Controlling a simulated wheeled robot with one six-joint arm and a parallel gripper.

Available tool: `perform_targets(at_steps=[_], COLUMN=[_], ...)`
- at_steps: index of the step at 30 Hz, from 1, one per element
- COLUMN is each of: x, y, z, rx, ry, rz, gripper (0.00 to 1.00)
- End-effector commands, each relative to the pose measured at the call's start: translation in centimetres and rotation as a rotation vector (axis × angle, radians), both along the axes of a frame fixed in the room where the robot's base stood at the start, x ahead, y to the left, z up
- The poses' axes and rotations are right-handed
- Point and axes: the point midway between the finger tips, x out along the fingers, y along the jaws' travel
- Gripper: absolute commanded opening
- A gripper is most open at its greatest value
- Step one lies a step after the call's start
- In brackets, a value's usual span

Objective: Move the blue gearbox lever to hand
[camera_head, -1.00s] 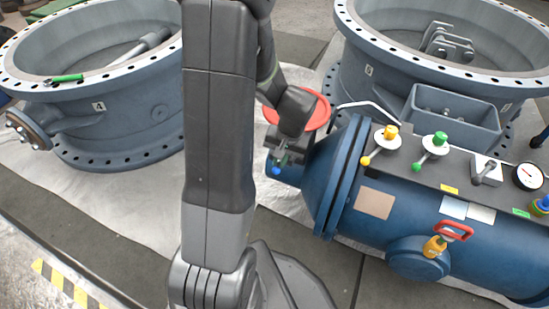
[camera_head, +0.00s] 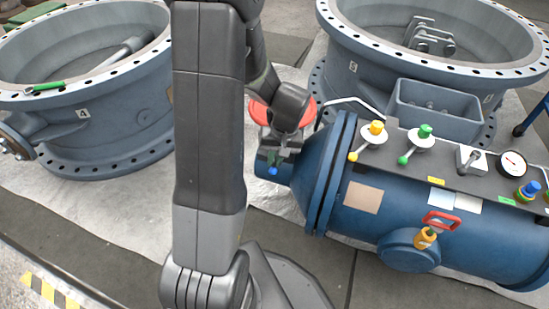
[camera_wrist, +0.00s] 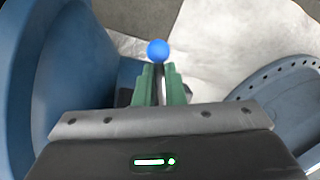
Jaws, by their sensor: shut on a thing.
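The blue lever ends in a round blue knob (camera_head: 272,171), seen at the left end of the big blue vessel in the head view. In the wrist view the knob (camera_wrist: 158,50) stands just beyond the tips of the green fingers, with a thin shaft running back between them. My gripper (camera_wrist: 161,78) is shut on this lever. In the head view my gripper (camera_head: 277,156) points down at the vessel's narrow end, in front of a red handwheel. The lever's base is hidden, and no position marking for it is readable.
The blue vessel (camera_head: 385,215) carries yellow and green levers, a gauge (camera_head: 513,162) and a red handle (camera_head: 440,221). The red handwheel (camera_head: 259,113) is close behind my gripper. Large flanged valve bodies (camera_head: 110,140) stand left and back right. Pale sheeting covers floor between.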

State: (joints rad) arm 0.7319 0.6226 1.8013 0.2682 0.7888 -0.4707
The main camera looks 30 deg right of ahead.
Motion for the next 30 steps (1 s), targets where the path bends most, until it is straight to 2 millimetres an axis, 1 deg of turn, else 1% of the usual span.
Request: perform_targets(at_steps=[1, 3, 4, 11, 14, 17, 19, 27, 30], x=[-0.2, -0.2, -0.2, -0.1, -0.1, -0.1, -0.2, -0.8, -1.0], y=[0.2, 0.2, 0.2, 0.1, 0.0, -0.2, -0.4, -1.5, -1.9], z=[-0.1, -0.1, -0.1, -0.1, 0.3, 1.5, 2.7, 8.9, 10.8], rx=[0.005, 0.005, 0.005, 0.002, 0.001, 0.0, -0.001, -0.002, 0.0], ry=[0.006, 0.007, 0.006, 0.002, 0.002, -0.001, 0.0, -0.001, 0.0], rz=[0.001, 0.0, -0.001, 0.0, -0.001, -0.001, -0.001, -0.001, -0.001], gripper=[0.14, 0.27, 0.32, 0.32, 0.32, 0.32, 0.32, 0.32, 0.32])
